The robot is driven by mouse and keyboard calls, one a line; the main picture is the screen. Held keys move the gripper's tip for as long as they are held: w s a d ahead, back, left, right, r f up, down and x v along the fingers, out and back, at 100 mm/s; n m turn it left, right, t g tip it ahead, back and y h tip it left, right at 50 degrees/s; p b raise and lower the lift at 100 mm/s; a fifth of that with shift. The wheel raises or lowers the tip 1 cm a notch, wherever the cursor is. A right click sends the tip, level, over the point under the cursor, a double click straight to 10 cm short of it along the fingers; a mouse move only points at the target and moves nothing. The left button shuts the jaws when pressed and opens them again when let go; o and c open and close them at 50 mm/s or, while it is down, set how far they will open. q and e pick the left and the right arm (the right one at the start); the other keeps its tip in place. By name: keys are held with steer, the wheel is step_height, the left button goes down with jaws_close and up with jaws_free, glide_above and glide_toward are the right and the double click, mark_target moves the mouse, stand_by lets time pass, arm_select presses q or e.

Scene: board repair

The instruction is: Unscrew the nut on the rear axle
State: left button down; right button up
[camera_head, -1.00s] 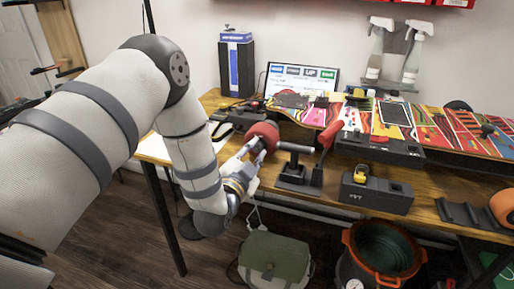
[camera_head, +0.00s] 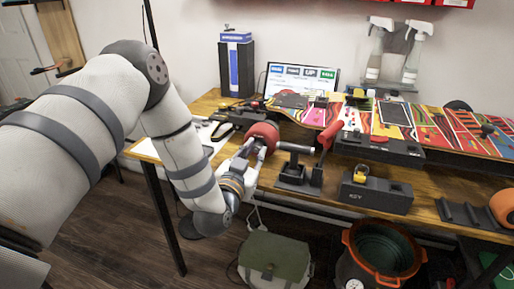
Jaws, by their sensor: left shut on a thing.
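A red wheel (camera_head: 265,131) sits at the left end of a grey axle (camera_head: 294,148), at the front of the workbench. A second red wheel (camera_head: 330,134) is at the right of the same assembly, standing tilted. My left gripper (camera_head: 255,146) is at the near left side of the first wheel, its fingers against it. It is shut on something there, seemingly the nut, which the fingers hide. The axle rests over a dark stand (camera_head: 291,175). My right gripper is not in view.
The colourful board (camera_head: 459,134) lies along the back of the workbench (camera_head: 270,187). A dark box with a yellow item (camera_head: 376,195) is right of the stand. An orange bucket (camera_head: 384,254) and a green bag (camera_head: 275,258) are below the front edge.

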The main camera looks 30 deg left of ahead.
arm_select(q)
steer(key=n, duration=0.8)
steer(key=shift+a, duration=0.1)
steer(key=n, duration=0.3)
steer(key=c, duration=1.4)
jaws_free()
steer(key=shift+o, duration=0.2)
steer(key=shift+c, duration=1.1)
